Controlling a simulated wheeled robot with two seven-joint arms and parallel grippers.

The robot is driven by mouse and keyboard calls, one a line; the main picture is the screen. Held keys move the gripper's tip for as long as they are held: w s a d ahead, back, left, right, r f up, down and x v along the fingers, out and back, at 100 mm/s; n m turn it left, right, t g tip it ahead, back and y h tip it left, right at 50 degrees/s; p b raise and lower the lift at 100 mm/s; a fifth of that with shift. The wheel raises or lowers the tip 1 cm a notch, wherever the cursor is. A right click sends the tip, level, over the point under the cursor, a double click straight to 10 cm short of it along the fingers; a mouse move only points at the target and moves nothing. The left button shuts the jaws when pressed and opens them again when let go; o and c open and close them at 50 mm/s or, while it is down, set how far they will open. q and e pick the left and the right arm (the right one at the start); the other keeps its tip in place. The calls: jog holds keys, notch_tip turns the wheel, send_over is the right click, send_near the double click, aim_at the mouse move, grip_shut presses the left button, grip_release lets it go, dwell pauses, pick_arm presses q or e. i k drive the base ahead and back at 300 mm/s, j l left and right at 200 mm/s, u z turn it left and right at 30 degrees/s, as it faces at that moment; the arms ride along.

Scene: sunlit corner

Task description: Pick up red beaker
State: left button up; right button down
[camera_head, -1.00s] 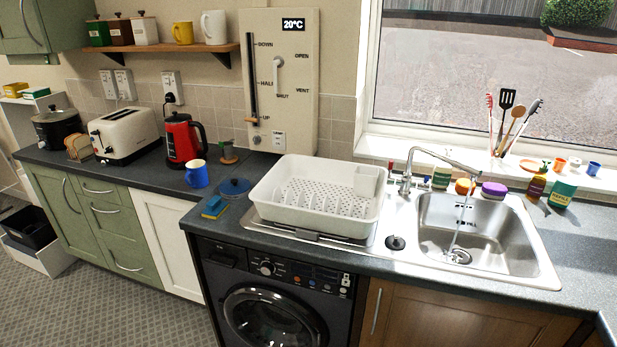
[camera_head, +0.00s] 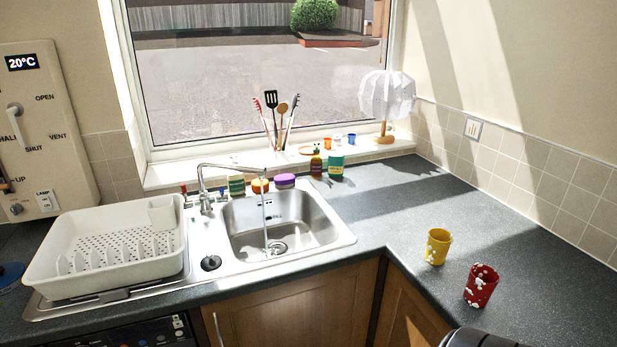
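A red beaker (camera_head: 480,287) with white blotches stands upright on the dark worktop at the right, near the front edge. A yellow beaker (camera_head: 437,247) with white blotches stands just behind it and to its left, apart from it. Neither of my grippers is in view, and nothing touches the red beaker.
The sink (camera_head: 290,225) with running tap (camera_head: 205,185) is left of the beakers. A white dish rack (camera_head: 105,250) stands further left. A white lamp (camera_head: 387,97) stands on the sill. Worktop (camera_head: 540,245) right of the beakers is clear.

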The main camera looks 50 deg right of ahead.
aim_at(481, 283)
jog(key=z, duration=2.65)
